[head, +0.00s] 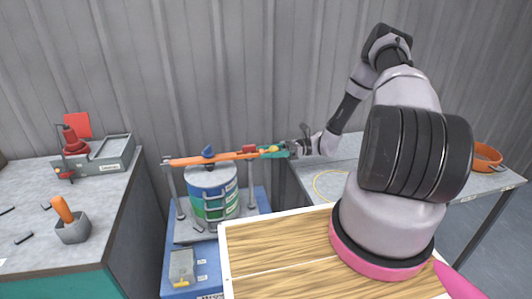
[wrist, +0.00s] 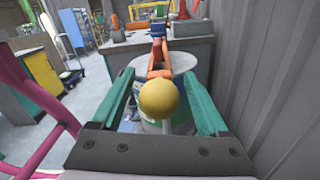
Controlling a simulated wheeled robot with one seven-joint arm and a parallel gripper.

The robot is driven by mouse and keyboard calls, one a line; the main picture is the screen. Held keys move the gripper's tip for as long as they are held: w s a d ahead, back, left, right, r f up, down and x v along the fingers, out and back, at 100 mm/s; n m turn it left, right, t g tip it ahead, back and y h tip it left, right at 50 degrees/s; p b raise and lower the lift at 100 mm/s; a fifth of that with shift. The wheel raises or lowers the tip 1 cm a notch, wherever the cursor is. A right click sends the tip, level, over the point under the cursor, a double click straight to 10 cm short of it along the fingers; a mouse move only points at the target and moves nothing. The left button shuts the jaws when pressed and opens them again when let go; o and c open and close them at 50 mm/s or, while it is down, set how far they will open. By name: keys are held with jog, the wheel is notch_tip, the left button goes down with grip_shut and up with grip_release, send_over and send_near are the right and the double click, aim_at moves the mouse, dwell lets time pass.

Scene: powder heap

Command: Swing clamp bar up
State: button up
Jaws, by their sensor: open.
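The orange clamp bar (head: 212,159) lies roughly level across the top of a white, blue and green drum (head: 212,192), rising slightly to the right. A blue knob (head: 208,151) sits on its middle. A yellow ball (wrist: 158,99) is at the bar's near end in the wrist view, with the orange bar (wrist: 158,73) running away behind it. My gripper (wrist: 160,85) has teal fingers spread on both sides of the ball, with a gap visible on each side. In the head view my gripper (head: 272,151) is at the bar's right end, and the fingers partly hide that end.
The drum stands on a blue stand (head: 180,262) between grey posts. A corrugated wall is close behind. An orange pan (head: 487,158) is far right.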

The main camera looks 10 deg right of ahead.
jog(key=shift+a, duration=0.2)
grip_shut()
dwell(1.3)
